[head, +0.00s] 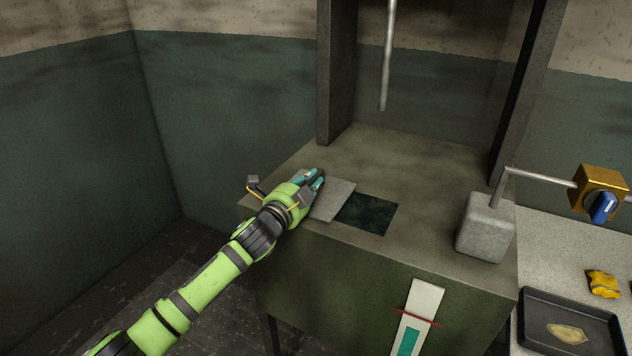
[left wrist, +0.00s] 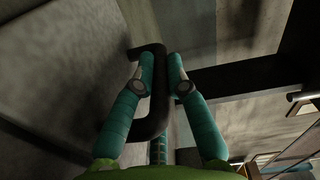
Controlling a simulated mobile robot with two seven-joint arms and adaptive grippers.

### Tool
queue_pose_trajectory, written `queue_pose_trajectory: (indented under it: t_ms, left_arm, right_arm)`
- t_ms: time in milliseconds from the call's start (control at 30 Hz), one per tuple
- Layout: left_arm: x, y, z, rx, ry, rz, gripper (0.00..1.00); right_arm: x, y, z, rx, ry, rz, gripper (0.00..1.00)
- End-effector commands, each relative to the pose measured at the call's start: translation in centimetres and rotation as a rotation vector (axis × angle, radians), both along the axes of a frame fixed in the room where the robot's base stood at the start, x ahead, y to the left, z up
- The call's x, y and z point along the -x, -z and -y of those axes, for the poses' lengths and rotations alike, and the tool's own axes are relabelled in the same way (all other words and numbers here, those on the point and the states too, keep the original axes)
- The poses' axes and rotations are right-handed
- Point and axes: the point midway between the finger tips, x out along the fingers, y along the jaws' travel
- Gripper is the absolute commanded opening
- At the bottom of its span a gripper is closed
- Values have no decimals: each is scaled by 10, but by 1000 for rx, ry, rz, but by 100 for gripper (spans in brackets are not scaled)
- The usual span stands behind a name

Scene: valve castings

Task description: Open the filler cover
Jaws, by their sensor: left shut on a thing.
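The filler cover is a flat grey plate (head: 335,202) on top of the green-grey tank, left of a dark rectangular opening (head: 368,213). Much of the opening is uncovered; I cannot tell whether the plate still overlaps its left side. My left gripper (head: 316,180) is over the far left part of the plate and hides some of it. In the left wrist view, the teal fingers (left wrist: 161,66) are shut on a dark bent handle (left wrist: 158,108). The dark opening (left wrist: 235,82) shows right of the fingers there. My right gripper is not in view.
Two dark posts (head: 337,75) rise from the tank top (head: 410,165), with a thin rod (head: 387,60) hanging between them. A grey block (head: 485,228) is at the tank's right edge. A side table holds a black tray (head: 530,322) and a yellow item (head: 603,284).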

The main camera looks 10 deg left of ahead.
Motion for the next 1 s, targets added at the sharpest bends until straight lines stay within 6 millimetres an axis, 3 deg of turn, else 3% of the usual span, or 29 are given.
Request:
queue_pose_trajectory:
  t_ms: [33,100,133,567,767,1000]
  left_arm:
    - [0,-1,0,0,0,2,0]
    - [0,-1,0,0,0,2,35]
    - [0,-1,0,0,0,2,39]
    - [5,0,-1,-1,1,0,39]
    - [32,0,-10,-2,2,2,39]
    - [77,0,-25,-2,1,0,39]
  right_arm:
    - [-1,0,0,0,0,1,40]
    - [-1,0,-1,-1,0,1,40]
    - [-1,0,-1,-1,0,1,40]
    - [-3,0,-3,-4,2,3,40]
    - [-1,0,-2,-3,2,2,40]
    - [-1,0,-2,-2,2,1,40]
